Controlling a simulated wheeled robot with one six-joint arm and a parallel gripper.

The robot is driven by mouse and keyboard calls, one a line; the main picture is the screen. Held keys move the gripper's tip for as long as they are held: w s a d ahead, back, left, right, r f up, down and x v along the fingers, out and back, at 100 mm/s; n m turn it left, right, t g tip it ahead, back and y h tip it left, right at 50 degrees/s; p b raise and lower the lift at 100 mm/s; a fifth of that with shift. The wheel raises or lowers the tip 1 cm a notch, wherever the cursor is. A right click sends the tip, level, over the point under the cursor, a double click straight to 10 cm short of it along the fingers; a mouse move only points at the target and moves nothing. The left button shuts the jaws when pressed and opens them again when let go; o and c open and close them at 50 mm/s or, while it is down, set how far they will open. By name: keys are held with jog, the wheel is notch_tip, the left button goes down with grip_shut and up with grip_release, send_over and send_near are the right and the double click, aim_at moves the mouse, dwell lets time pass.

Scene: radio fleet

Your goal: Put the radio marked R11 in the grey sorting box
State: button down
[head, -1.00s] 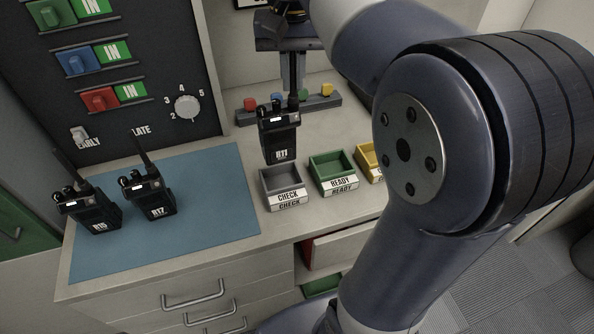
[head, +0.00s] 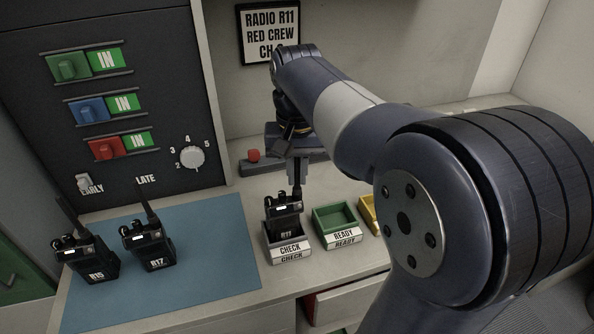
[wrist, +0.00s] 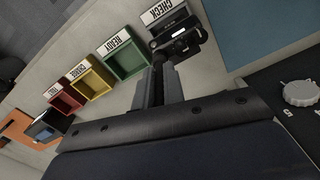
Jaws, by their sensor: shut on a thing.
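The black radio marked R11 (head: 285,223) is upright with its lower part inside the grey sorting box (head: 290,251), which is labelled CHECK. The radio also shows in the wrist view (wrist: 176,44), within the box's outline. My gripper (head: 297,180) is above the box, shut on the radio's antenna; in the wrist view its fingers (wrist: 160,88) reach to the radio. Whether the radio's base touches the box floor is hidden by the front wall.
A green box (head: 336,222) labelled READY stands just right of the grey box, with a yellow box (head: 368,212) beyond. Radios R15 (head: 88,259) and R17 (head: 147,243) stand on the blue mat (head: 205,270). A sign (head: 268,32) hangs behind.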

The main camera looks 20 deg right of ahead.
jog(key=shift+f, duration=0.1)
jog(key=c, duration=1.5)
grip_release()
notch_tip(320, 180, up, 12)
jog(key=shift+r+p, duration=0.15)
jog(key=shift+p, duration=0.3)
